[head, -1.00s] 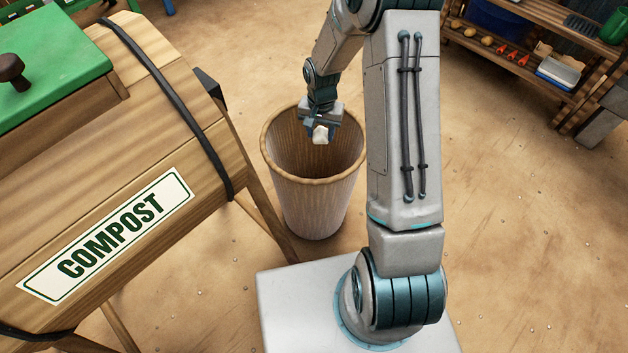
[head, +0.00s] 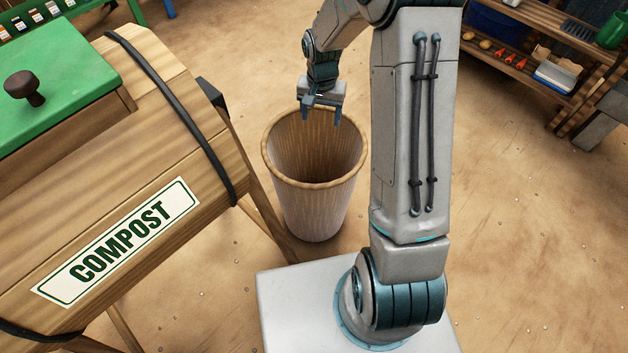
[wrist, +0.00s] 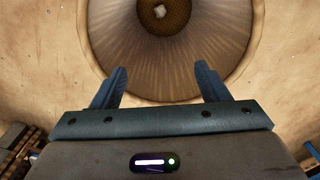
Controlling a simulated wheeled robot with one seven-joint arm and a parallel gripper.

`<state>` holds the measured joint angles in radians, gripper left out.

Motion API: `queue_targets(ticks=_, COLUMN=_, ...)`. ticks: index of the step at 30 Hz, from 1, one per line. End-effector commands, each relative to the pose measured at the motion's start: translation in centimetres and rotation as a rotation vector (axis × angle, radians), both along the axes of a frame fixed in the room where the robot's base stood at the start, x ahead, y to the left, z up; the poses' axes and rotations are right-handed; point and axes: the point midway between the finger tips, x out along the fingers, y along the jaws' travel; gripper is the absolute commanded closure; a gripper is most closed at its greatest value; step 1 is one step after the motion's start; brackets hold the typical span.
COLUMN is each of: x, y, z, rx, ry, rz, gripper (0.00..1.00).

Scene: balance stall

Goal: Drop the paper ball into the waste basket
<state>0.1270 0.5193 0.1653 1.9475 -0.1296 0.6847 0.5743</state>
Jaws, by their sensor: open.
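The waste basket (head: 315,205) is a tall wooden-looking round bin standing on the floor, open at the top. My gripper (head: 320,118) is over the far part of its mouth, fingers pointing down, open and empty. In the wrist view, the two blue fingers of my gripper (wrist: 160,88) are spread apart with nothing between them. The white paper ball (wrist: 160,12) lies on the dark bottom inside the basket (wrist: 205,60). In the head view the ball is hidden by the basket's wall.
A wooden compost bin (head: 160,130) with a green lid (head: 60,95) stands to the left, close to the basket. A wooden shelf (head: 540,60) with assorted goods is at the back right. The sandy floor (head: 530,220) to the right is clear.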

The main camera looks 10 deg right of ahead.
Motion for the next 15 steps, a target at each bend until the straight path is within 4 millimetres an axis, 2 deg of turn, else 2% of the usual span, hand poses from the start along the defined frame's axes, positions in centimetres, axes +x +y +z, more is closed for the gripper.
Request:
queue_targets(ticks=1, x=0.1, y=0.0, z=1.4, rx=-0.001, ry=-0.004, rz=0.000, gripper=0.32)
queue_targets(ticks=6, x=0.1, y=0.0, z=3.8, rx=0.000, ry=-0.001, rz=0.000, gripper=0.32)
queue_targets(ticks=15, x=0.0, y=0.0, z=4.8, rx=0.000, ry=0.000, rz=0.000, gripper=0.32)
